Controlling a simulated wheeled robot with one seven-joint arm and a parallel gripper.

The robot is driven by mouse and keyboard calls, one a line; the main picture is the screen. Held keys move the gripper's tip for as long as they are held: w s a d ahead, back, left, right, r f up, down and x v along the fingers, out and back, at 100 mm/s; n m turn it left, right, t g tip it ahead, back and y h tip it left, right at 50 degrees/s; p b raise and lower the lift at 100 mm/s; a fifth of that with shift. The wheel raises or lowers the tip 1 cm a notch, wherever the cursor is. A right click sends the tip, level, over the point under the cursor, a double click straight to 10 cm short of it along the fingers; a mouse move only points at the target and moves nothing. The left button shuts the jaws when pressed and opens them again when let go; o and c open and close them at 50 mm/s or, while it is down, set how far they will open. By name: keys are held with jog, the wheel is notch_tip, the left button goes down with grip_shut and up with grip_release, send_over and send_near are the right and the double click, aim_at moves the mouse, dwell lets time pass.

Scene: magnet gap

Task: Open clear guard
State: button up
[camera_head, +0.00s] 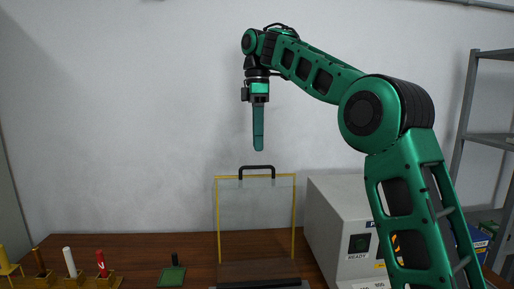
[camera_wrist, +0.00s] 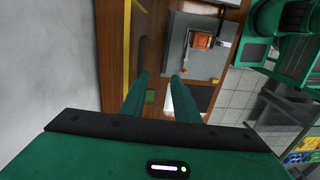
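The clear guard (camera_head: 255,215) is an upright transparent panel in a yellow frame on the wooden table, in the middle of the head view. Its black handle (camera_head: 257,168) arches above the top edge. My gripper (camera_head: 258,148) points straight down just above the handle in that view, apart from it. In the wrist view the two green fingers of my gripper (camera_wrist: 160,76) stand apart with nothing seen between them. A yellow strip (camera_wrist: 127,45), which looks like the guard's frame, runs to the left of the fingers there.
A grey box (camera_head: 335,220) labelled READY stands right of the guard. At the left are a rack with several upright coloured pegs (camera_head: 101,264) and a green block with a dark post (camera_head: 173,272). A metal shelf (camera_head: 487,100) stands at the far right. The wall behind is bare.

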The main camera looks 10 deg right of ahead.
jog(key=shift+c, duration=0.3)
jog(key=c, duration=0.5)
jog(key=shift+a+m, duration=0.2)
jog(key=shift+m, duration=0.2)
grip_shut()
jog(key=m+t, duration=0.6)
jog(key=m, duration=1.1)
send_over(264, 177)
jog(key=shift+h, duration=0.3)
jog(key=shift+s+f, duration=0.1)
jog(key=shift+f, duration=3.45)
